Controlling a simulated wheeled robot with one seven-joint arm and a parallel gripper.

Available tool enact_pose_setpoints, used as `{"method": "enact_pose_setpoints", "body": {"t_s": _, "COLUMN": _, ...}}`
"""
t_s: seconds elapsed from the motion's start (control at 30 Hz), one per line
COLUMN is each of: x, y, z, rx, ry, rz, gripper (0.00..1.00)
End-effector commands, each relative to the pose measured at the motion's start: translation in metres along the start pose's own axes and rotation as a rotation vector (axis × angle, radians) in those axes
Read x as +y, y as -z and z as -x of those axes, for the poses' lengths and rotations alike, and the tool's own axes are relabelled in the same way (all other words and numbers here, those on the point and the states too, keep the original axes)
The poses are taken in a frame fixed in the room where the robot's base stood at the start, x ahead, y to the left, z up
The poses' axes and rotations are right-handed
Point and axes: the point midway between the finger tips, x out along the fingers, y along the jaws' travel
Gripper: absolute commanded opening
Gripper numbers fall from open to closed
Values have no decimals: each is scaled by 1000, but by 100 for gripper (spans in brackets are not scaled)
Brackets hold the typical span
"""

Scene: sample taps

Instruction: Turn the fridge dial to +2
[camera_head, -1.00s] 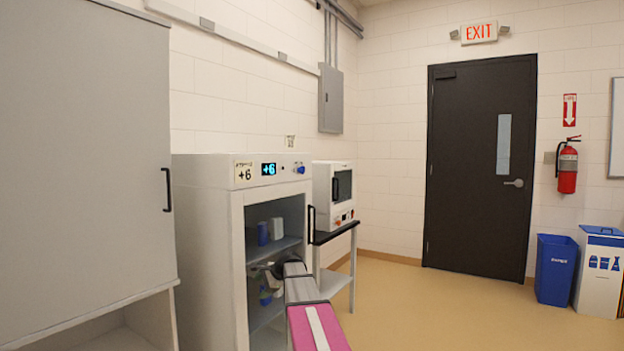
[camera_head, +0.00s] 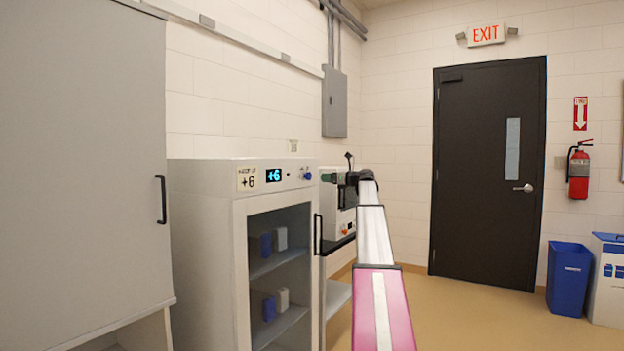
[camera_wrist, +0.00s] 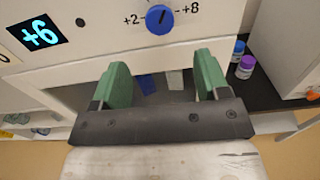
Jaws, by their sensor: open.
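The white fridge (camera_head: 205,215) stands at left centre in the head view, with its display (camera_head: 273,175) reading +6. The blue dial (camera_head: 307,174) is at the upper right of its front. In the wrist view the dial (camera_wrist: 159,18) sits between a "+2" mark at its left and a "+8" mark at its right, and the display (camera_wrist: 40,35) shows +6. My gripper (camera_wrist: 160,75) is open and empty, its green fingers below the dial and apart from it. In the head view my gripper (camera_head: 330,177) is just right of the dial.
The fridge's front shows shelves with blue and white containers (camera_head: 281,238). A white instrument (camera_head: 340,215) stands on a dark-topped table to the right. Two small bottles (camera_wrist: 245,66) stand on that top. A tall grey cabinet (camera_head: 80,160) is at left.

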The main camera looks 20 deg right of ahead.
Motion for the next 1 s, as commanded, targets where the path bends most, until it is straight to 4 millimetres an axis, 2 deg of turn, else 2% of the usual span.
{"method": "enact_pose_setpoints", "body": {"t_s": 0.17, "x": -1, "y": 0, "z": -21, "rx": 1, "ry": -1, "rz": 1, "gripper": 69}}
{"method": "enact_pose_setpoints", "body": {"t_s": 0.5, "x": -1, "y": 1, "z": -81, "rx": 2, "ry": -1, "rz": 2, "gripper": 69}}
{"method": "enact_pose_setpoints", "body": {"t_s": 0.6, "x": -1, "y": 1, "z": -93, "rx": 2, "ry": 0, "rz": 3, "gripper": 69}}
{"method": "enact_pose_setpoints", "body": {"t_s": 0.73, "x": 0, "y": 1, "z": -101, "rx": 2, "ry": 1, "rz": 3, "gripper": 69}}
{"method": "enact_pose_setpoints", "body": {"t_s": 0.97, "x": 0, "y": 1, "z": -102, "rx": 2, "ry": 1, "rz": 3, "gripper": 69}}
{"method": "enact_pose_setpoints", "body": {"t_s": 1.0, "x": 0, "y": 1, "z": -102, "rx": 2, "ry": 1, "rz": 3, "gripper": 62}}
